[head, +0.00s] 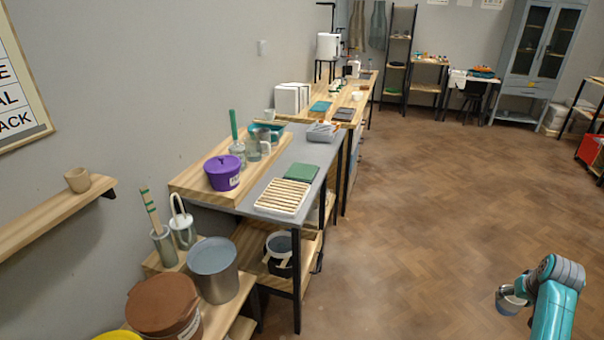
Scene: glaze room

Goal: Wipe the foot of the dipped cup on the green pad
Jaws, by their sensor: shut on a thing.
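My gripper (505,292) is at the lower right, over open floor and well away from the worktable. It is shut on a small pale cup (512,304) with a grey-blue part. The cup is partly hidden by the gripper and arm, and its foot cannot be made out. The green pad (301,172) lies flat and bare on the grey top of the worktable (262,170), behind the slatted wooden rack.
The slatted rack (282,197) is at the table's near end, with a purple lidded bucket (222,172) to its left. A grey tray (321,132) sits beyond the pad. Buckets (214,268) stand at lower left. Wide floor is clear between table and arm.

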